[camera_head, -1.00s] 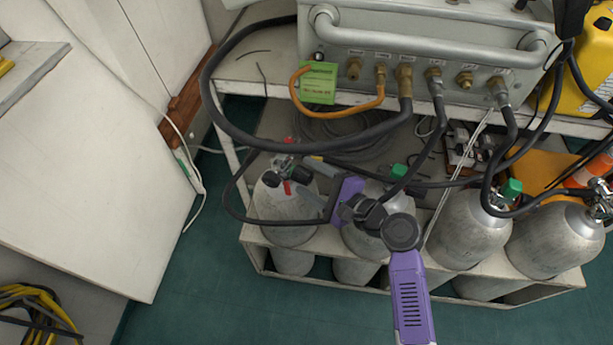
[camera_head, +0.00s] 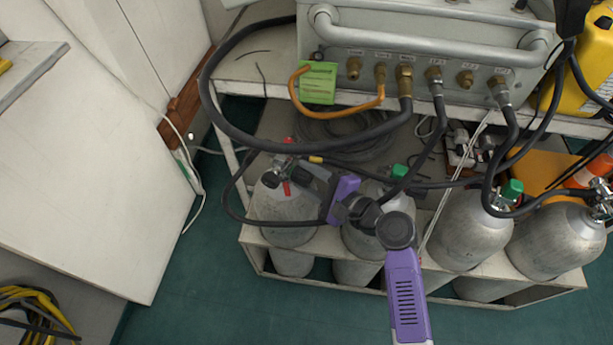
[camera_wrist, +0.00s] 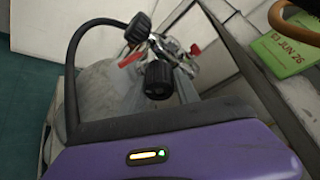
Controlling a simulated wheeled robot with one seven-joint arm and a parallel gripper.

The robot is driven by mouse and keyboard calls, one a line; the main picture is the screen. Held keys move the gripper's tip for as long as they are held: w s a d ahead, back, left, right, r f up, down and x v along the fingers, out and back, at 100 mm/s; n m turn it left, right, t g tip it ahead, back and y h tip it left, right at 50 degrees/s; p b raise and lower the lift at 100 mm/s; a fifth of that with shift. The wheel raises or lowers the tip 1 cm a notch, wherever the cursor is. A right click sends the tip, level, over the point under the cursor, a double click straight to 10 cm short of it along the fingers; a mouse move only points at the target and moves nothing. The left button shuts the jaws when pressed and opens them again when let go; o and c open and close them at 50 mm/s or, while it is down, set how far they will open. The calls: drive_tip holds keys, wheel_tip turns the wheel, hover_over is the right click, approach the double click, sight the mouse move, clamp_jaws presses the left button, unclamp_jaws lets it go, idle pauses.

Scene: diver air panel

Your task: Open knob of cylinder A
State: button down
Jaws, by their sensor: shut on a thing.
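The leftmost grey cylinder (camera_head: 285,212) stands in the rack with a valve and red tags at its top. Its black knob (camera_head: 271,181) is at the end of my gripper (camera_head: 285,175), which reaches in from the right and is shut on it. In the wrist view a black ribbed knob (camera_wrist: 158,80) lies straight ahead, just past my purple gripper body. A second black knob (camera_wrist: 138,28) sits farther back, near the metal valve and red tags. The fingertips are hard to make out, and no letter shows on the cylinder.
Several more grey cylinders (camera_head: 467,230) stand to the right in the white rack (camera_head: 330,281). Black hoses (camera_head: 222,115) hang from the panel (camera_head: 430,55) above and loop close to the left cylinder. A white board (camera_head: 95,180) fills the left. Green floor is open in front.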

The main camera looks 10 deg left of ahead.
drive_tip(key=shift+f+b, duration=0.2)
drive_tip(key=shift+b, duration=0.1)
drive_tip(key=n+b, duration=0.1)
drive_tip(key=b, duration=0.1)
drive_tip(key=n+t+b, duration=0.1)
drive_tip(key=b, duration=0.1)
drive_tip(key=shift+f+n, duration=0.3)
drive_tip(key=n+t+y+b, duration=0.1)
drive_tip(key=n+b, duration=0.2)
drive_tip(key=b, duration=0.4)
drive_tip(key=n+t+y+b, duration=0.1)
drive_tip(key=n+b, duration=0.3)
drive_tip(key=b, duration=0.4)
drive_tip(key=shift+r, duration=0.15)
drive_tip(key=shift+r+n+y+b, duration=0.25)
drive_tip(key=shift+n+b, duration=0.35)
drive_tip(key=shift+b, duration=0.3)
drive_tip(key=c, duration=0.9)
unclamp_jaws()
drive_tip(key=shift+r, duration=0.1)
